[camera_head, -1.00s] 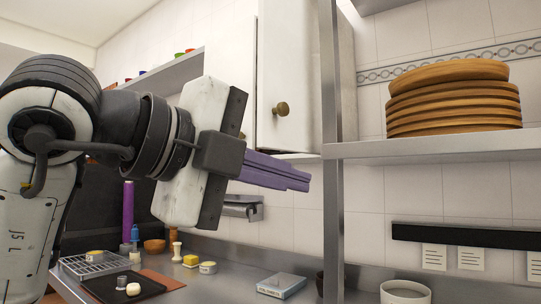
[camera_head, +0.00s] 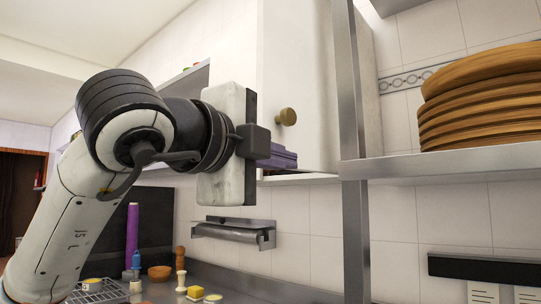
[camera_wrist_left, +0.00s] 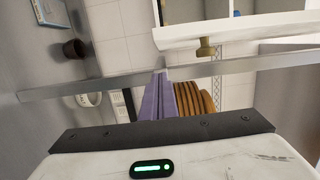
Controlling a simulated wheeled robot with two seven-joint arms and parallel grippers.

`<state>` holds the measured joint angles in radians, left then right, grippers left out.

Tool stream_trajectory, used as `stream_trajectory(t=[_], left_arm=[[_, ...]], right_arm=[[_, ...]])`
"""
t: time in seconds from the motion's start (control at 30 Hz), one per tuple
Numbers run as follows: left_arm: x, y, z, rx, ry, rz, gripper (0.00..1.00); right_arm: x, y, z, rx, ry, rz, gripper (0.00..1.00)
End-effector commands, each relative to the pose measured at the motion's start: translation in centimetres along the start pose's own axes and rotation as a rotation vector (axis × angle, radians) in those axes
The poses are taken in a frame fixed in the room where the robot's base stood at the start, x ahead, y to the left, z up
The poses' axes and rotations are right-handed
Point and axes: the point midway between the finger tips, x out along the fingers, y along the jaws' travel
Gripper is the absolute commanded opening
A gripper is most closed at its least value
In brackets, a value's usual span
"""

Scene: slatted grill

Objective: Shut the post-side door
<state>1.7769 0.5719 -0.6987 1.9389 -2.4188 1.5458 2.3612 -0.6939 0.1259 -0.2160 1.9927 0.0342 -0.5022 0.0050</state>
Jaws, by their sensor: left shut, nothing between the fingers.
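The post-side door (camera_head: 305,70) is a white panel with a brass knob (camera_head: 287,117), beside the metal post (camera_head: 352,150). In the left wrist view the door (camera_wrist_left: 240,32) stands open, with cabinet shelves showing behind it; its knob (camera_wrist_left: 205,47) points toward the post. My left gripper (camera_head: 290,157) has purple fingers, shut and empty, at the door's lower edge, below the knob. The fingers also show in the left wrist view (camera_wrist_left: 163,82), apart from the knob. Whether they touch the door is unclear. My right gripper is not in view.
A stack of wooden plates (camera_head: 490,105) stands on the metal shelf (camera_head: 450,166) right of the post. A steel wall holder (camera_head: 233,232) is below the cabinet. Small items, including a wooden bowl (camera_head: 159,272), sit on the counter at lower left.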

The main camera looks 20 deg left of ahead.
Motion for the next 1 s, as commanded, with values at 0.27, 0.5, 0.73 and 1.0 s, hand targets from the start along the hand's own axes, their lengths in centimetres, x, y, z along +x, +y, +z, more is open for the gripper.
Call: stream_trajectory(t=[0.27, 0.5, 0.73, 1.0], left_arm=[[2.5, -0.2, 2.8, 0.000, -0.002, 0.000, 0.00], [2.8, 0.0, 3.8, 0.001, 0.001, 0.000, 0.00], [2.8, 0.0, 3.9, 0.001, 0.002, 0.000, 0.00], [2.3, 0.1, 5.4, -0.002, 0.012, 0.000, 0.00]], right_arm=[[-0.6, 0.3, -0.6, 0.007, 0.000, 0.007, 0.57], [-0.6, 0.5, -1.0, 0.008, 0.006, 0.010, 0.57], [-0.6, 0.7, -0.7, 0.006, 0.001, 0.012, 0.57], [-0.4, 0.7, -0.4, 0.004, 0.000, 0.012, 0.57]])
